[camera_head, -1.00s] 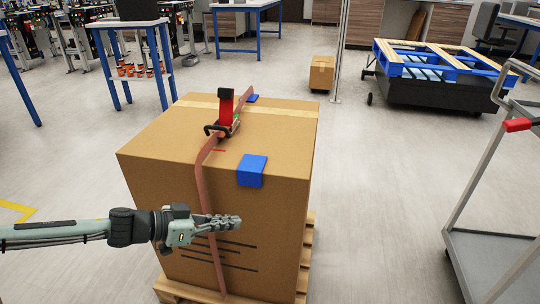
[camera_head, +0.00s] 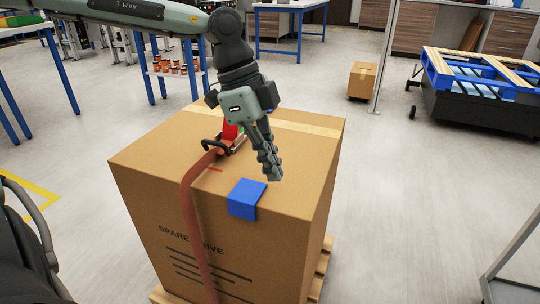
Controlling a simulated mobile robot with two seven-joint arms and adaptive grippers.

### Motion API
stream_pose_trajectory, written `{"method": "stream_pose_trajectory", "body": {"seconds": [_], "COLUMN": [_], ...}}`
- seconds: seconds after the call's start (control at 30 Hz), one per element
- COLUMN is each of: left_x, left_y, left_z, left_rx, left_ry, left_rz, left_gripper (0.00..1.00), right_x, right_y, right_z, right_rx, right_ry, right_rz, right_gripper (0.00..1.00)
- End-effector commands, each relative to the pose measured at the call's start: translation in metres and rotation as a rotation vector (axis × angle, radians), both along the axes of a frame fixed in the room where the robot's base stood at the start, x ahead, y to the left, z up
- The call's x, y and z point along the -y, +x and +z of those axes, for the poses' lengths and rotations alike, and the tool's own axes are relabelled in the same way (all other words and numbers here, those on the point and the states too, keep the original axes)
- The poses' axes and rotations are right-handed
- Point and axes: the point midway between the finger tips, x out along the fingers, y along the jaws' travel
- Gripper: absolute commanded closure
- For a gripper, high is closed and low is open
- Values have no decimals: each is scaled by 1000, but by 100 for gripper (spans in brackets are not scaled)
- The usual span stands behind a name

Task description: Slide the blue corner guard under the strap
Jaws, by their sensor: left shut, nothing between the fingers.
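The blue corner guard (camera_head: 247,198) sits over the top front edge of a large cardboard box (camera_head: 145,165), to the right of the strap. The reddish-brown strap (camera_head: 194,215) runs down the box's front face and over its top, with a gap between it and the guard. Its ratchet buckle, with a black handle (camera_head: 216,147) and red part, is on the box top, partly hidden by my arm. My left gripper (camera_head: 274,176) is shut and empty, pointing down above the box top, just behind and right of the guard. My right gripper is not in view.
The box stands on a wooden pallet (camera_head: 318,283). Blue-legged tables (camera_head: 290,8) stand behind. A small carton (camera_head: 362,80) and a cart loaded with a blue pallet (camera_head: 440,72) are at the back right. Floor around the box is mostly clear.

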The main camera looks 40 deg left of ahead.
Motion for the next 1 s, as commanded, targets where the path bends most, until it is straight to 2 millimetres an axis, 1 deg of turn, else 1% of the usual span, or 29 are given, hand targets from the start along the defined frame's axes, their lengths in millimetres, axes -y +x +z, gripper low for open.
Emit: {"method": "stream_pose_trajectory", "body": {"seconds": [0.03,0.27,0.3,0.4,0.53,0.7,1.0], "left_x": [4,20,15,0,-13,-19,-20], "left_y": [-1,3,4,0,-3,-4,-5], "left_z": [-13,-60,-57,-55,-56,-57,-58], "left_rx": [-8,-6,0,2,1,1,1], "left_ry": [-1,-2,-6,-8,-5,-4,-3], "left_rz": [-3,-2,2,4,2,1,0], "left_gripper": [100,100,100,100,100,100,100], "right_x": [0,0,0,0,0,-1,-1], "right_y": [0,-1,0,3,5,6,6], "right_z": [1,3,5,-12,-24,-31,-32], "right_rx": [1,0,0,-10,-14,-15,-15], "right_ry": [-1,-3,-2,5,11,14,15], "right_rz": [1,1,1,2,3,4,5], "right_gripper": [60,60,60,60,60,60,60]}}
